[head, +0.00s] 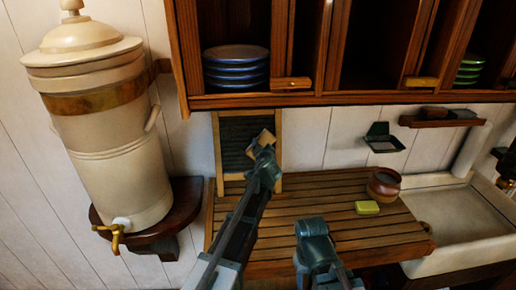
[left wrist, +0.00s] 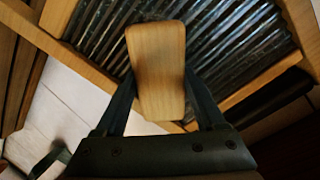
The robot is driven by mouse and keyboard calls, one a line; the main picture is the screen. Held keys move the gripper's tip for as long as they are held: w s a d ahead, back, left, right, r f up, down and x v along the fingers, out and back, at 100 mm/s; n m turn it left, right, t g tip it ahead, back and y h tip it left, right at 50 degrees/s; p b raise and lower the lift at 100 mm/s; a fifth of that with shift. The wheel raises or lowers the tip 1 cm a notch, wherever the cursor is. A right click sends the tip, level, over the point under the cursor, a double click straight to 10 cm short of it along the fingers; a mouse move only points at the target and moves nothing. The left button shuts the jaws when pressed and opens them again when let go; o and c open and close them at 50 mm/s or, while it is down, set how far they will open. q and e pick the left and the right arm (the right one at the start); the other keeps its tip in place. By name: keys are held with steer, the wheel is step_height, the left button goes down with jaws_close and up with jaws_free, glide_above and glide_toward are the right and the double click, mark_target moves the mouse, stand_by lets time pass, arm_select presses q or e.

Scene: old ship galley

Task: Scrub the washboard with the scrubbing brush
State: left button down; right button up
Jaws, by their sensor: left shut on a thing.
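The washboard (head: 233,141) leans upright against the white wall at the back of the slatted wooden counter, with a light wooden frame and a dark ribbed panel. My left gripper (head: 265,158) is in front of its panel, shut on the scrubbing brush (head: 261,142). In the left wrist view the brush's pale wooden back (left wrist: 158,70) sits between the two fingers, over the ribbed metal (left wrist: 225,45) of the washboard. The bristles are hidden, so I cannot tell whether they touch the ribs. My right gripper (head: 312,228) is low over the counter's front; its fingertips do not show clearly.
A yellow soap bar (head: 367,208) and a brown pot (head: 384,184) stand on the counter's right (head: 340,232), beside a pale sink (head: 465,219). A large cream urn (head: 108,130) stands on a shelf at left. A wooden cupboard with blue plates (head: 236,68) hangs above.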

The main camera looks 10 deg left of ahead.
arm_select(q)
steer(key=shift+d, duration=0.2)
steer(key=shift+p+v, duration=0.8)
steer(key=shift+v, duration=2.15)
steer(key=shift+a, duration=0.1)
steer(key=v, duration=0.3)
steer(key=shift+p, duration=0.4)
step_height(320, 180, down, 12)
steer(key=b, duration=1.2)
